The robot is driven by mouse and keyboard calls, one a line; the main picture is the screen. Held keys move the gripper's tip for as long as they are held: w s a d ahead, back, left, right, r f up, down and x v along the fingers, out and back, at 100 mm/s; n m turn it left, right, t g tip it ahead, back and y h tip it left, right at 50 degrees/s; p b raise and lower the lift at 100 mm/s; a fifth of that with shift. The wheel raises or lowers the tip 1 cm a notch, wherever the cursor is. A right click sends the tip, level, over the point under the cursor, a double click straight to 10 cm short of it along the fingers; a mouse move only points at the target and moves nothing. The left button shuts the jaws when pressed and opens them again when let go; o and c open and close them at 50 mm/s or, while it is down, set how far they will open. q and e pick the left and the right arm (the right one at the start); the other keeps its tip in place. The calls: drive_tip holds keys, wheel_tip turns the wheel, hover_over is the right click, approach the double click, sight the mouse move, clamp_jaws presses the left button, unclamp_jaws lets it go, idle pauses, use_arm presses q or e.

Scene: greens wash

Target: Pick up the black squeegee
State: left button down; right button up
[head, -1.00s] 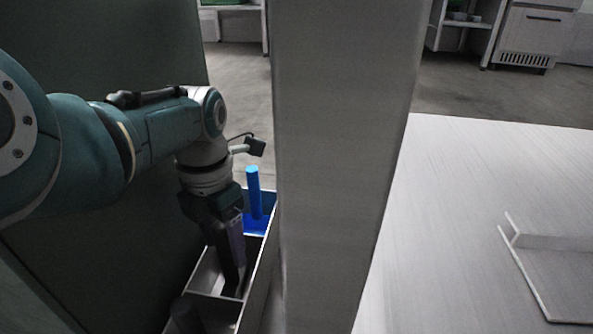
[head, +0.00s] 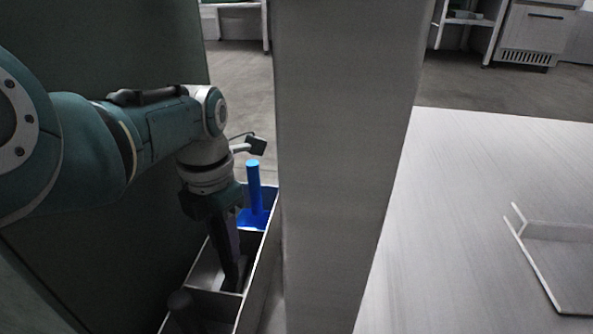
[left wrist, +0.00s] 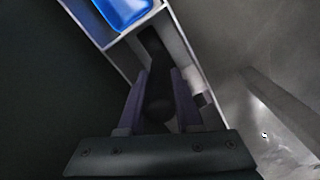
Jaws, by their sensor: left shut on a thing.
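The black squeegee (left wrist: 157,75) stands in a compartment of a narrow light-walled bin (head: 258,262). Its dark handle shows between the fingers in the left wrist view. My left gripper (head: 229,258) reaches down into that compartment and is shut on the handle. The fingers also show in the left wrist view (left wrist: 158,100), one on each side of the handle. In the head view the fingers and handle merge into one dark shape, and the squeegee's lower end is hard to make out. My right gripper is not in view.
A blue tool (head: 254,190) stands upright in the far compartment. Another dark handle (head: 183,302) stands in the near compartment. A grey post (head: 340,160) rises right of the bin, and a dark panel is on the left. A pale table (head: 450,220) holds a tray-like piece (head: 560,262).

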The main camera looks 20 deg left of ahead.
use_arm(q)
drive_tip(key=shift+r, duration=0.1)
idle(0.3)
wheel_tip(320, 180, up, 18)
drive_tip(key=p, duration=1.6)
drive_tip(key=shift+p, duration=0.3)
drive_tip(key=c, duration=1.1)
unclamp_jaws()
drive_tip(key=shift+c, duration=0.2)
clamp_jaws()
